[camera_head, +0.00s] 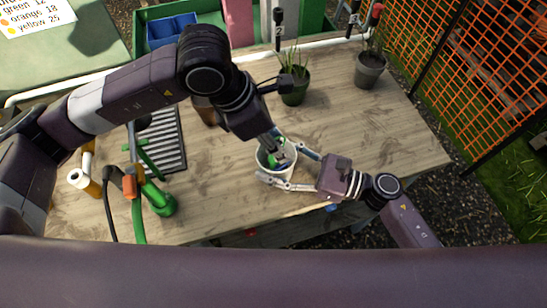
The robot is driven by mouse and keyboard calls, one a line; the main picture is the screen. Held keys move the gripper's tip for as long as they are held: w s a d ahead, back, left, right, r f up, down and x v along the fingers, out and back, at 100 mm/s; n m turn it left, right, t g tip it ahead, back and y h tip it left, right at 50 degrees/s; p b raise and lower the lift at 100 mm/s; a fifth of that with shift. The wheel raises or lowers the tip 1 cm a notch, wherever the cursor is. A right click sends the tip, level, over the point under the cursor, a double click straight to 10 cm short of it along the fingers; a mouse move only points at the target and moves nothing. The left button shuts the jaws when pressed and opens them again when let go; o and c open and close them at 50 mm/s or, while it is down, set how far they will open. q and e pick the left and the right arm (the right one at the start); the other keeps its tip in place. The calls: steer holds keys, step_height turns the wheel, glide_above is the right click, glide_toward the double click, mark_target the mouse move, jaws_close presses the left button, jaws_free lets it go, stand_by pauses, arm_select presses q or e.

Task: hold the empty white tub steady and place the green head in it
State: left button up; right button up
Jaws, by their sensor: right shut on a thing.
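My left gripper (276,147) points down into the tub's mouth from above. A green thing (279,160), probably the green head, shows inside the tub at the left fingertips. The left gripper and arm hide part of it, so I cannot tell whether those fingers hold it.
Potted plants (294,88) (371,68) stand at the back. A dark slatted tray (166,140) lies left of the tub. An orange mesh fence (470,70) is at the right.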

arm_select(q)
steer(key=v, duration=1.2)
arm_select(e)
steer(key=o, duration=1.2)
steer(key=v, duration=1.2)
arm_select(q)
steer(key=shift+r, duration=0.1)
arm_select(e)
steer(key=shift+r, duration=0.15)
